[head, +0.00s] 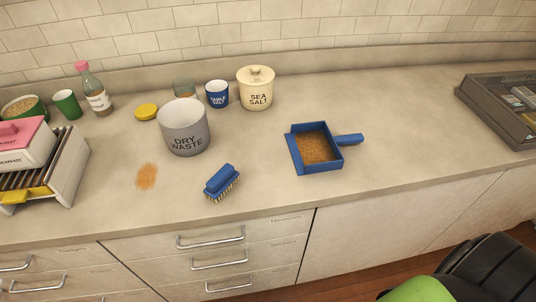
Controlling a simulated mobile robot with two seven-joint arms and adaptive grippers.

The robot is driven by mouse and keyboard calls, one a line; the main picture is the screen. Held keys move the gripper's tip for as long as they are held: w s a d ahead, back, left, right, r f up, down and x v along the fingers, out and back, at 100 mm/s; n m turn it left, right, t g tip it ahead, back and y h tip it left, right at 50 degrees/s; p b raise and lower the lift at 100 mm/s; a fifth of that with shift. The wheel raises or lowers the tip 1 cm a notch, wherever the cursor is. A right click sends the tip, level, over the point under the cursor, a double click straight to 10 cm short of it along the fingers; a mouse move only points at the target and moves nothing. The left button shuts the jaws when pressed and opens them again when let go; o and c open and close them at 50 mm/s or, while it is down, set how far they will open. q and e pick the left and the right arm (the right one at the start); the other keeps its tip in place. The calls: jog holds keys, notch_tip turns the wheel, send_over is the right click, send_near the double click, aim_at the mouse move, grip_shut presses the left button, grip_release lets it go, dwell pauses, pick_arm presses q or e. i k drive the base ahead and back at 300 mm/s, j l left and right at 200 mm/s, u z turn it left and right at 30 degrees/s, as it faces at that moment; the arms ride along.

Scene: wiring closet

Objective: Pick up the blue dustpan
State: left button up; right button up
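The blue dustpan (349,140) lies flat on the countertop, right of centre in the head view. Its short handle points right and its open lip faces left. A heap of brown crumbs (315,147) lies in its pan. A blue brush (221,181) lies bristles down to its left, nearer the counter's front edge, apart from it. Neither of my grippers is in view, so their state does not show.
The grey dry waste bin (185,135) and the sea salt jar (257,97) stand left of and behind the dustpan. Spilled crumbs (147,176) lie at left. A dark tray (490,110) stands at far right. The counter right of the dustpan is clear.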

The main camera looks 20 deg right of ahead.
aim_at(313, 149)
jog(key=z, duration=1.25)
